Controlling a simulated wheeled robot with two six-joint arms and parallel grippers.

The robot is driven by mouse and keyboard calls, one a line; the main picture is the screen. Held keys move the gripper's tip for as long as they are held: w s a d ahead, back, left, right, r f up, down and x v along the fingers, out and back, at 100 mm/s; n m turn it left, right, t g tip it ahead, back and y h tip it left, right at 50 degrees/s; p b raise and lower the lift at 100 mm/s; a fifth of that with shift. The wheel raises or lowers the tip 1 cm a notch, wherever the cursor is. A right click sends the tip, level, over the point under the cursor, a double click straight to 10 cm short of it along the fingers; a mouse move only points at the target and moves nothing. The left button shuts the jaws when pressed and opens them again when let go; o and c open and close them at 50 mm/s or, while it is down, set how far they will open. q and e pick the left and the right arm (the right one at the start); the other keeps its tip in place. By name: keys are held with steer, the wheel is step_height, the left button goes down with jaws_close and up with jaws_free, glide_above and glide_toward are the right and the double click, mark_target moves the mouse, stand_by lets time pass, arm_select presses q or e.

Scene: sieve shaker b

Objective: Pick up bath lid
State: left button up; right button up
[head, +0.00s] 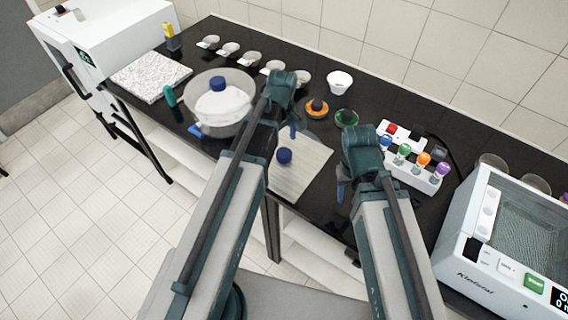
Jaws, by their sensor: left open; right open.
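A flat pale beige rectangular panel (311,161) with a round blue knob (285,156) lies on the black bench in front of my arms. It looks like the bath lid, though I cannot be sure. My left gripper (293,131) is open above the panel's far edge, to the upper right of the knob. My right gripper (341,190) is open to the right of the panel, over the bench. Both grippers look empty. My arms hide part of their fingers. The white bath (470,235) with an open mesh-lined top stands at the right end.
A clear bowl (247,88) holding a white, blue-capped vessel (222,104) stands left of the panel. A white rack (412,177) with coloured caps is right of my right gripper. Small dishes and a white cup (339,83) line the back.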

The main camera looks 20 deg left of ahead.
mark_target(284, 152)
arm_select(q)
steer(key=shift+f, duration=0.4)
arm_select(e)
steer(key=shift+f, duration=0.4)
arm_select(q)
steer(key=f+b, duration=0.5)
steer(key=shift+w+d+f, duration=0.15)
steer(key=shift+w+d, duration=0.1)
arm_select(e)
step_height(284, 152, down, 5)
steer(key=shift+f, duration=0.15)
arm_select(q)
jaws_close()
